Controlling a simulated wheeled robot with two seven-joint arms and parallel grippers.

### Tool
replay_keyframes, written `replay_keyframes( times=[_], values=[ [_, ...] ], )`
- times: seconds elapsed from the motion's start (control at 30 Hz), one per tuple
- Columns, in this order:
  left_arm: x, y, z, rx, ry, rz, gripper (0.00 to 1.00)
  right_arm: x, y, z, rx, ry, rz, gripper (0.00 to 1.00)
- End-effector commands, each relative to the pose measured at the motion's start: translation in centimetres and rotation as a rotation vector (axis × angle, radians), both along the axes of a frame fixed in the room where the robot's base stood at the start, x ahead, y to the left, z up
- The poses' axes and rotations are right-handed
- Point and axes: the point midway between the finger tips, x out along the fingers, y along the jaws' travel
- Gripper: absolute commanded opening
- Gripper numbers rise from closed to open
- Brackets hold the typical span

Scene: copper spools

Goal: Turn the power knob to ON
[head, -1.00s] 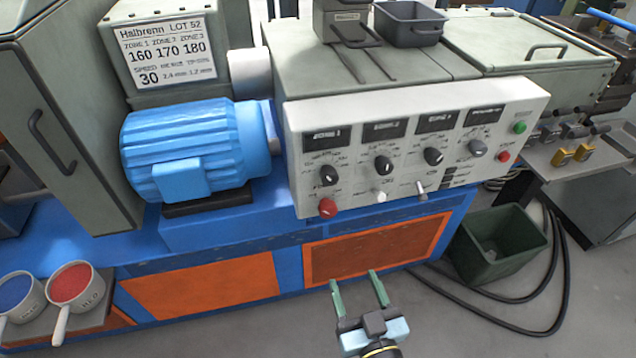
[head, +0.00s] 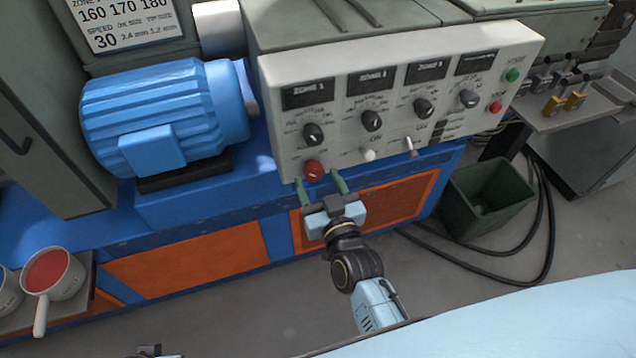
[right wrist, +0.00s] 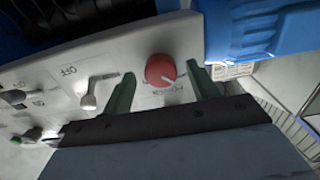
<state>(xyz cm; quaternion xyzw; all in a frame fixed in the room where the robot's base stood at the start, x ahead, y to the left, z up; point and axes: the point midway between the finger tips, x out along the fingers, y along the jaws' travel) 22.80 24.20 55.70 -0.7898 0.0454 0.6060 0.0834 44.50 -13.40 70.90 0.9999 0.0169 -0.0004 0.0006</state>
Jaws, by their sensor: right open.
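The red power knob (head: 313,170) is at the lower left of the white control panel (head: 392,92). In the right wrist view the red knob (right wrist: 161,70) shows a pale pointer line toward its lower right; the lettering below it is too blurred to read. My right gripper (head: 321,184) is open just in front of the panel. Its green fingertips (right wrist: 162,80) stand on either side of the knob, apart from it. A dark thing at the bottom edge of the head view may be part of my left gripper, but its jaws do not show.
A white knob (head: 368,154) and a toggle lever (head: 409,146) sit right of the red knob. Dark zone dials (head: 371,121) are above. A blue motor (head: 165,110) stands to the left. A green bin (head: 487,196) is on the floor at right.

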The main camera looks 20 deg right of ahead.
Motion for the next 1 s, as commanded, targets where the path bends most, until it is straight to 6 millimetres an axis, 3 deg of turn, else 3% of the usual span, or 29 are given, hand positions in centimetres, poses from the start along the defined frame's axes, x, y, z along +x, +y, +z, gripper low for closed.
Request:
replay_keyframes(
  times=[0.4,0.73,1.0],
  values=[
    [0.0,-0.24,0.59,-0.004,-0.003,0.0,0.0,0.78,0.03,0.06,0.001,0.0,0.0,0.58],
    [0.03,-0.23,0.59,-0.004,-0.004,0.0,0.0,0.76,0.03,0.05,0.001,0.0,0.0,0.15],
    [0.1,-0.21,0.67,-0.004,-0.007,0.0,0.0,0.75,0.02,0.12,0.027,0.001,0.0,0.14]
  ],
)
